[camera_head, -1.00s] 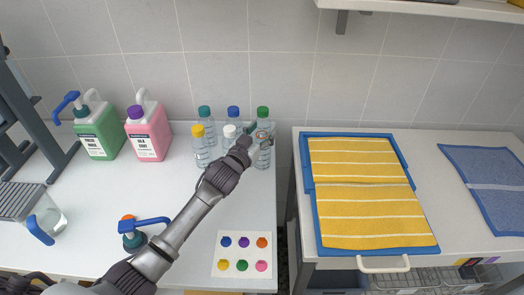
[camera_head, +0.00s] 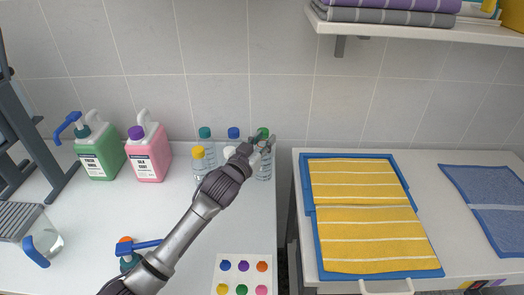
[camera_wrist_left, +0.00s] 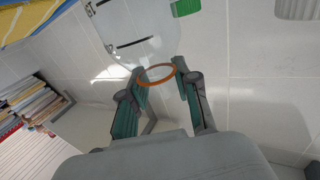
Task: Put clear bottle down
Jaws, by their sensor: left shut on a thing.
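My left gripper (camera_head: 262,145) is at the right end of the bottle group, in front of the green-capped bottle (camera_head: 263,132). In the left wrist view its fingers (camera_wrist_left: 166,85) are closed in around an orange ring (camera_wrist_left: 155,73) at the neck of a clear vessel (camera_wrist_left: 135,30), which looks like the clear bottle. In the head view a clear bottle body (camera_head: 263,170) shows below the fingers. I cannot tell whether its base touches the counter. My right gripper is out of view.
Close by stand a yellow-capped bottle (camera_head: 198,165), a white-capped one, a teal-capped one (camera_head: 205,133) and a blue-capped one (camera_head: 234,133). A dotted card (camera_head: 218,272) lies in front. Green (camera_head: 100,158) and pink (camera_head: 148,160) jugs stand left. Bare counter (camera_head: 95,215) lies between.

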